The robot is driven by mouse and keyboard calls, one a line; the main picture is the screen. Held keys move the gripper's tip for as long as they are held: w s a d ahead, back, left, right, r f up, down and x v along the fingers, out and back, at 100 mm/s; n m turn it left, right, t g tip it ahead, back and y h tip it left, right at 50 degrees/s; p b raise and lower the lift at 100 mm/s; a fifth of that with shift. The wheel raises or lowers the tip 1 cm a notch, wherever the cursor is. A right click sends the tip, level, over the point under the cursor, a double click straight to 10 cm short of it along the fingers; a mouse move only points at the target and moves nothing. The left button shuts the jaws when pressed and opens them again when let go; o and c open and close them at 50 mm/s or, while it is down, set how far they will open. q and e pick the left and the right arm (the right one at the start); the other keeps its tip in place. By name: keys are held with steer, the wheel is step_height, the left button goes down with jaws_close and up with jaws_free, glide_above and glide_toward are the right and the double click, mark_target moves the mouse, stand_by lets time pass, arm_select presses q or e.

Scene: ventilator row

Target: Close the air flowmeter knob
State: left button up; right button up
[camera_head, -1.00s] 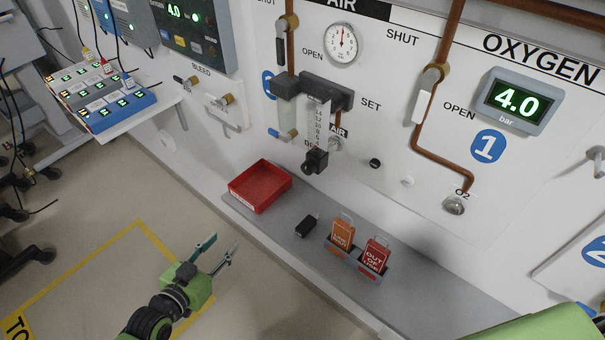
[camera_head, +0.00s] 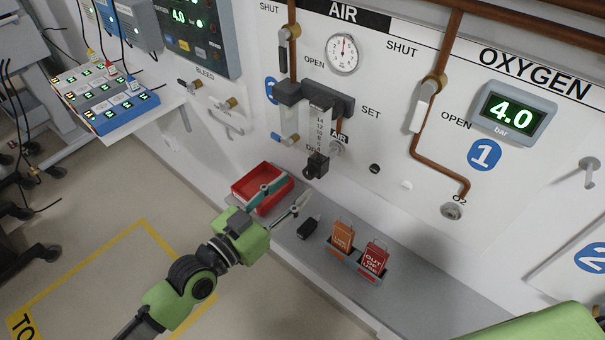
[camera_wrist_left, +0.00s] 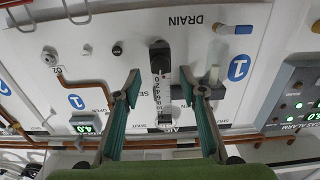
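The air flowmeter knob (camera_head: 317,165) is a black block at the foot of the clear flowmeter tube (camera_head: 320,127) on the white wall panel, under the AIR heading. In the left wrist view the panel appears upside down, and the knob (camera_wrist_left: 160,57) shows beyond and between the fingertips. My left gripper (camera_head: 288,192) is open and empty, below and left of the knob, apart from it. Its two spread fingers also show in the left wrist view (camera_wrist_left: 160,76). My right gripper is not in view.
On the grey ledge below are a red tray (camera_head: 240,192), partly behind my left gripper, a small black object (camera_head: 308,227), an orange tag (camera_head: 342,236) and a red out-of-use tag (camera_head: 373,258). Copper pipes and a valve (camera_head: 424,105) stand out from the panel.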

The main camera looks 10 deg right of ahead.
mark_target(307, 176)
arm_select(q)
steer(key=x, duration=0.3)
steer(key=shift+w+d+p, duration=0.2)
steer(key=shift+w+p, duration=0.1)
steer(key=shift+w+d, duration=0.15)
steer(key=shift+d, duration=0.1)
jaws_close()
steer(key=shift+n+b, duration=0.35)
steer(key=shift+n, duration=0.45)
jaws_free()
steer(key=v, duration=1.2)
